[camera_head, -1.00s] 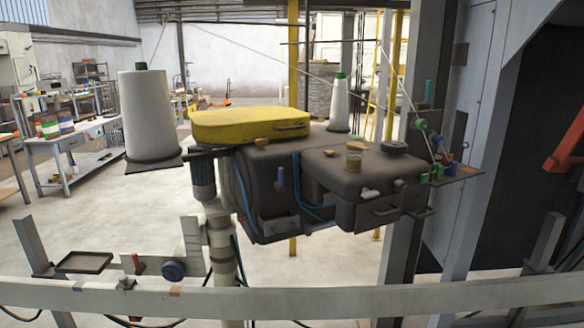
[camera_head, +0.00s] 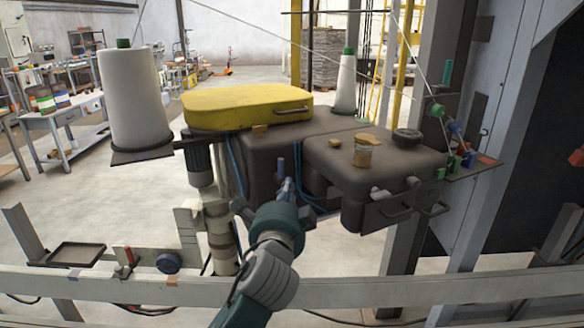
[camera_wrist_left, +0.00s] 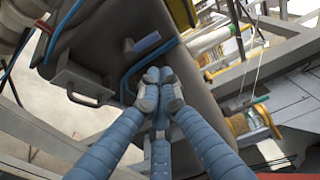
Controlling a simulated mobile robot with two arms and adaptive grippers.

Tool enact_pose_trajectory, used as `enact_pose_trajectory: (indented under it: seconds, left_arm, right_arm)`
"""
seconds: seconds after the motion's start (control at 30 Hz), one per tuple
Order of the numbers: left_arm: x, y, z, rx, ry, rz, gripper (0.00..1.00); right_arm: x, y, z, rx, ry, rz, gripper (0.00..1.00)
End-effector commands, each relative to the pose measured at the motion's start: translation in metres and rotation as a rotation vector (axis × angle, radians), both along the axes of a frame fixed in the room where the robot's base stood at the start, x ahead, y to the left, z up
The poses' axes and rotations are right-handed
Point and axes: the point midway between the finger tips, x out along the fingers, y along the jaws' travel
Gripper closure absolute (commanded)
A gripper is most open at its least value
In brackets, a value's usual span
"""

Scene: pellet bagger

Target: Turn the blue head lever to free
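The blue head lever (camera_head: 281,167) is a short blue piece on the front of the dark machine head (camera_head: 262,150), below the yellow cover. In the head view it stands upright, just above the fingertips of my left gripper (camera_head: 288,184). In the left wrist view the blue lever (camera_wrist_left: 145,43) is just beyond the tips of my left gripper (camera_wrist_left: 158,82), with a small gap in the picture. The fingertips are together with nothing seen between them. Whether they touch the lever is unclear. My right gripper is not in view.
Blue hoses (camera_head: 236,168) run down the head close to the lever. A grey rail (camera_head: 400,290) crosses in front, under my arm. A box-like part (camera_wrist_left: 80,82) juts from the head left of the fingers. A white thread cone (camera_head: 133,98) stands left.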

Motion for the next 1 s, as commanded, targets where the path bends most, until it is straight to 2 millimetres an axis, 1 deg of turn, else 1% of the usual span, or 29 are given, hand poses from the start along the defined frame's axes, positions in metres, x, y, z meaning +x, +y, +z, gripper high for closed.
enact_pose_trajectory:
  seconds: [0.17,0.27,0.5,0.7,0.83,1.0]
  left_arm:
    - [0.003,0.000,0.000,-0.001,0.002,0.001,1.00]
    - [0.013,-0.001,0.001,-0.001,0.002,0.001,1.00]
    - [0.055,-0.005,0.002,0.001,0.002,0.002,1.00]
    - [0.084,-0.007,0.000,-0.001,0.003,0.002,1.00]
    - [0.095,-0.009,-0.001,0.000,0.003,0.002,1.00]
    - [0.100,-0.010,-0.001,-0.002,0.002,0.000,1.00]
  right_arm:
    - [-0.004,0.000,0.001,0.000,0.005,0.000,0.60]
    - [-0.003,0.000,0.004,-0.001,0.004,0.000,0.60]
    - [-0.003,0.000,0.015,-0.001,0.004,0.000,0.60]
    - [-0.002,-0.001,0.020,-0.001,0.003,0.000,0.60]
    - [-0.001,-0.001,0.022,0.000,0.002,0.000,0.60]
    - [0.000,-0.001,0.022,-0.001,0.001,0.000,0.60]
